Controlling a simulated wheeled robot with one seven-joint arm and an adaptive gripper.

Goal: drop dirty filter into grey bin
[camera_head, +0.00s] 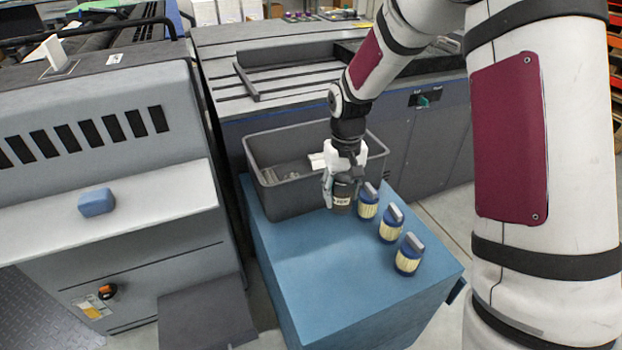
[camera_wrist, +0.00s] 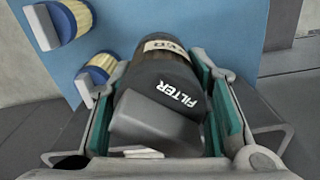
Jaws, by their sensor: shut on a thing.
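My gripper (camera_head: 342,190) is shut on a dark filter (camera_head: 343,193), which hangs upright between the fingers. In the wrist view the filter (camera_wrist: 165,88) has a dark grey body with white "FILTER" lettering and a pale band, and it sits between the green-lined pads. The grey bin (camera_head: 375,150) stands at the back left of the blue table. My gripper is at the bin's front right side, and I cannot tell whether the filter is over the rim or in front of it. The bin holds some pale and dark items that are partly hidden.
Three clean-looking filters with yellowish pleats and blue bases, the nearest one (camera_head: 408,254) at the right, stand in a row on the blue table (camera_head: 320,270). The table's front left is clear. A grey machine (camera_head: 100,130) with a blue block (camera_head: 96,202) stands at left.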

